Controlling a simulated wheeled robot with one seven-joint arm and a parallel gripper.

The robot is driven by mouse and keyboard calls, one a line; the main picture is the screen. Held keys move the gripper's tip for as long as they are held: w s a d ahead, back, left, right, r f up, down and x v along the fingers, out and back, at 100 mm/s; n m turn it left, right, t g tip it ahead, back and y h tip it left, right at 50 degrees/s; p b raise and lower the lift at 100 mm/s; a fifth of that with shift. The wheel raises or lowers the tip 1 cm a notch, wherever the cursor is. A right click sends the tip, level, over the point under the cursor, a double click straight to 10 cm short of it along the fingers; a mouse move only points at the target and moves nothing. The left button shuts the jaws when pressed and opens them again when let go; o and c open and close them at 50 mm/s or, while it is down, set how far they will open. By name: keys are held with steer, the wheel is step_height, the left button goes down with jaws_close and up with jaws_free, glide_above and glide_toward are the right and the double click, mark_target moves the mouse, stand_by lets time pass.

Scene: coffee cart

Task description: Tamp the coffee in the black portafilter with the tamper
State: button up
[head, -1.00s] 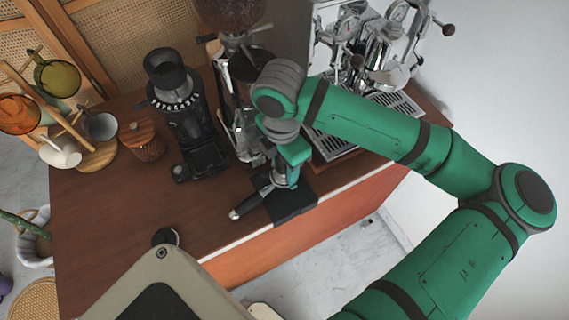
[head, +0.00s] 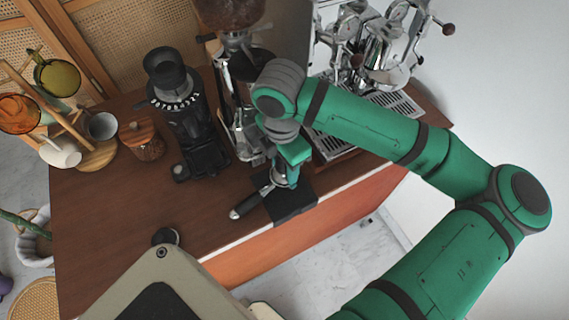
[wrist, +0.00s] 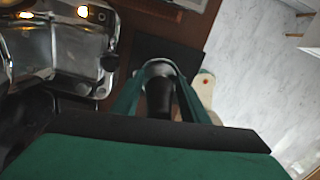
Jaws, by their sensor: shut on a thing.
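My gripper (head: 286,158) is over the front edge of the cart, shut on the tamper (wrist: 158,98). The tamper's dark handle stands between the green fingers of my gripper (wrist: 159,88) in the wrist view. A silver round part shows just beyond it. The black portafilter (head: 240,209) lies at the black mat (head: 298,204), its handle pointing to the lower left. Its basket is under my gripper and mostly hidden, so I cannot tell whether the tamper touches the coffee.
A black grinder (head: 190,115) stands left of my gripper, with a taller grinder (head: 232,75) behind. The espresso machine (head: 375,50) is at the back right. A cup rack (head: 75,130) and a lidded jar (head: 143,140) stand left.

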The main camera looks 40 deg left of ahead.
steer(key=shift+r, duration=0.2)
steer(key=shift+r, duration=0.7)
steer(key=shift+r, duration=0.65)
steer(key=shift+r, duration=2.45)
